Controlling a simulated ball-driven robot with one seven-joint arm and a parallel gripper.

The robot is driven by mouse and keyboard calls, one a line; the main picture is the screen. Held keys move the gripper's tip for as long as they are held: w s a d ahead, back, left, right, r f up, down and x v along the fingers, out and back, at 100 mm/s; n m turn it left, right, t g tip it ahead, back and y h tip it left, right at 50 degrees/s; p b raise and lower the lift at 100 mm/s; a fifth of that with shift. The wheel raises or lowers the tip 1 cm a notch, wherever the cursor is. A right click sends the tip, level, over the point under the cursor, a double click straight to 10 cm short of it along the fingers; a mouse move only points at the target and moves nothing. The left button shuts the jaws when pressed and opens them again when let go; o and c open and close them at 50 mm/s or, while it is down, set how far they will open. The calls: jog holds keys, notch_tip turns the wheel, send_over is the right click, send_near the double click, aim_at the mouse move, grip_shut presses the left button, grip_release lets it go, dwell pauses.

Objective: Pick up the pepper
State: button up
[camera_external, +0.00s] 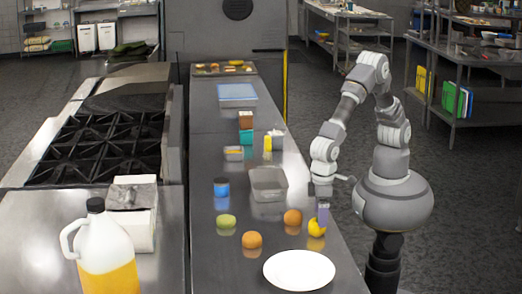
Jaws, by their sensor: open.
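A small rounded yellow item (317,229), which looks like the pepper, sits on the steel counter near its right edge. It is too small for me to be sure of its kind. My gripper (322,218) points down directly over it, with its fingers at the top of the yellow item. The jaws are open. The fingers hide part of the item's upper side, and I cannot tell whether they touch it.
Two orange round items (252,240) (292,217), a green one (226,221) and a white plate (299,270) are nearby. A clear container (268,184) and a blue-lidded jar (221,187) stand farther back. A juice jug (105,255) is on the left.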

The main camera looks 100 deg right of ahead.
aim_at(317, 227)
jog(key=f+b, duration=0.1)
jog(key=f, duration=0.1)
jog(key=f+b, duration=0.1)
jog(key=f, duration=0.1)
jog(key=shift+w+f, duration=0.2)
jog(key=shift+f, duration=0.15)
jog(key=shift+r, duration=0.15)
jog(key=c, duration=1.1)
